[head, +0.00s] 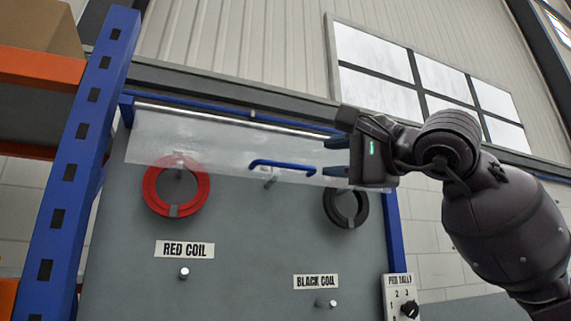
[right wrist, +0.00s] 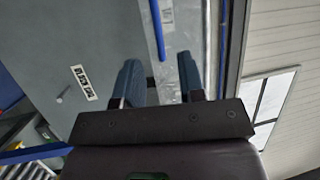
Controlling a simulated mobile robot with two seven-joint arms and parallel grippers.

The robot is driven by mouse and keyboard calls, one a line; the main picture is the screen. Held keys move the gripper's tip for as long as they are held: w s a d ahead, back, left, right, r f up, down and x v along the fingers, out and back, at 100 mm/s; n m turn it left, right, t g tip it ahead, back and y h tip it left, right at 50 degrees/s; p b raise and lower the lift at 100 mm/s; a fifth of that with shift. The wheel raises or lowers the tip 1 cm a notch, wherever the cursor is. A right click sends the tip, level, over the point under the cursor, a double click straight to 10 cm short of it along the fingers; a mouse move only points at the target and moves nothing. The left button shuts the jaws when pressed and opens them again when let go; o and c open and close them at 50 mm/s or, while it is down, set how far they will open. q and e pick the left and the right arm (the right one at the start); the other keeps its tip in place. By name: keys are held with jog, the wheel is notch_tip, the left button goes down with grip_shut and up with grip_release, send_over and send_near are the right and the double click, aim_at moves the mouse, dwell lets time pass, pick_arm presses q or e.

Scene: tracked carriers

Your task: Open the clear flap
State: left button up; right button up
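The clear flap (head: 225,142) hangs from a rail along the top of the grey panel and overlaps the tops of the coils in the head view. Its blue handle (head: 283,166) is on its lower part, right of the middle. My right gripper (head: 326,157) is at the flap's right end, to the right of the handle, with its fingers apart. In the right wrist view, the flap (right wrist: 180,25) and handle (right wrist: 157,28) lie ahead of the spread fingers (right wrist: 158,62). I cannot tell whether the fingers touch the flap. My left gripper is out of view.
A red coil (head: 150,192) and a black coil (head: 333,212) hang on the panel (head: 240,215), with labels and bare pegs below. A peg tally dial (head: 409,309) is at lower right. A blue upright (head: 75,165) with orange shelf beams stands at left.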

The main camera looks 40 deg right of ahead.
aim_at(290, 165)
jog(key=p+x, duration=0.1)
jog(key=x, duration=0.8)
jog(key=shift+w+a+f+p, duration=0.15)
jog(key=shift+w+f+p, duration=0.05)
jog(key=shift+w+p, duration=0.2)
jog(key=shift+w+a+r, duration=0.1)
jog(key=shift+w+r, duration=0.05)
jog(key=shift+w, duration=0.6)
jog(key=c, duration=0.6)
grip_shut()
